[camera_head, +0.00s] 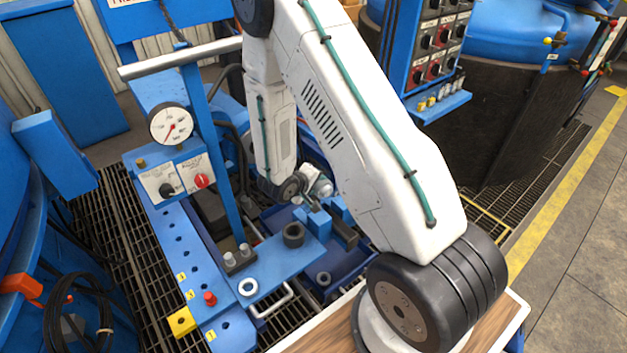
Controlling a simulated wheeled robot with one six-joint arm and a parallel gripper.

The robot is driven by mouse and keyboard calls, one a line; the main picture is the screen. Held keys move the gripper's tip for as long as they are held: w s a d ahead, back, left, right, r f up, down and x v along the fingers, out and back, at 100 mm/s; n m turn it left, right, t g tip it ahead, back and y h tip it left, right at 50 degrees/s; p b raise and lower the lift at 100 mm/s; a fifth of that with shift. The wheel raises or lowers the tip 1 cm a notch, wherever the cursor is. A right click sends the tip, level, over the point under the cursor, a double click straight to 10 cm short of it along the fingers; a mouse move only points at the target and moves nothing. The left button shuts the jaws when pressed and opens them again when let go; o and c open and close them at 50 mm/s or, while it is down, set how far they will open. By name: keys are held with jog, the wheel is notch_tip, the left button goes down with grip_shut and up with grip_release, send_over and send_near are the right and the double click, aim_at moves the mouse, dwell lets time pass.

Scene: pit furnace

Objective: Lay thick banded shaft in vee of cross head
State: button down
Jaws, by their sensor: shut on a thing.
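My gripper (301,201) is small and partly hidden at the end of my arm, low over the blue bench in the middle of the view. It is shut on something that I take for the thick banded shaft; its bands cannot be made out. Blue blocks (319,222) stand directly below and beside the gripper, and they look like the cross head. Their vee is not clear from here. I cannot tell whether the held piece touches the blocks.
A dark ring (293,235) sits on the blue plate near the blocks. A gauge (170,124) and control box stand left, by a blue post with a grey crossbar (180,58). A control panel (436,45) hangs behind my arm. Floor at right is clear.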

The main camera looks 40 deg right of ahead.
jog(key=shift+f, duration=3.35)
jog(key=shift+s+f, duration=0.1)
jog(key=shift+s+f, duration=0.1)
jog(key=shift+f, duration=0.2)
